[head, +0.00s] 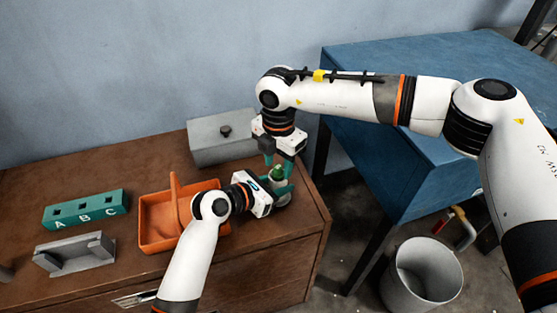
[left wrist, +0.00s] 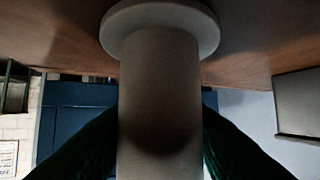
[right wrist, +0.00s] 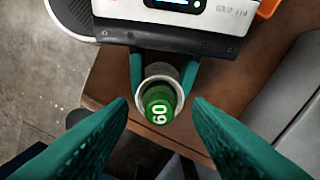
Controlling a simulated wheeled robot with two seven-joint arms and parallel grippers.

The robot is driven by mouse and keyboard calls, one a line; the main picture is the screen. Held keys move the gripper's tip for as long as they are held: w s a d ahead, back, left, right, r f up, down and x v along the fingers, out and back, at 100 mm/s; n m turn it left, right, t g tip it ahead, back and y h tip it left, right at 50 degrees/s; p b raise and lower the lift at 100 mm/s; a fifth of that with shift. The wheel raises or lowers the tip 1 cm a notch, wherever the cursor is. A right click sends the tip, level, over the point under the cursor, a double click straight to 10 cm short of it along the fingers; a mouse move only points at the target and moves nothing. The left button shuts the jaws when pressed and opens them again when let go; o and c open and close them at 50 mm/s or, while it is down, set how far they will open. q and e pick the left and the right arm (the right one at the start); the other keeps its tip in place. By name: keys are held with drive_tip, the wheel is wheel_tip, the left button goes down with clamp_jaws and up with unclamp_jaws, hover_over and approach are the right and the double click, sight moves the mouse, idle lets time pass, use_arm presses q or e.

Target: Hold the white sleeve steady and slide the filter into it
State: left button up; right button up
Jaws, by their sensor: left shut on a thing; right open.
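The white sleeve (head: 281,199) stands upright near the right end of the brown bench. My left gripper (head: 277,191) is shut on it from the side. In the left wrist view the sleeve (left wrist: 160,90) is a pale cylinder with a wide flange, between the dark fingers. The green filter (head: 278,171) sits in the sleeve's mouth, its top sticking out. In the right wrist view the filter (right wrist: 159,106), marked 60, is ringed by the sleeve's rim (right wrist: 160,70). My right gripper (right wrist: 160,125) is open just above, fingers apart on either side; its depth inside is hidden.
An orange tray (head: 152,243) with a handle lies left of my left gripper. A grey box (head: 215,137) with a black knob stands behind. A teal block (head: 85,209) lettered A B C and a grey bracket (head: 75,256) are further left. A bucket (head: 425,275) stands on the floor.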

drive_tip(key=shift+o, duration=0.9)
drive_tip(key=shift+r, duration=3.55)
use_arm(q)
drive_tip(key=o, duration=1.1)
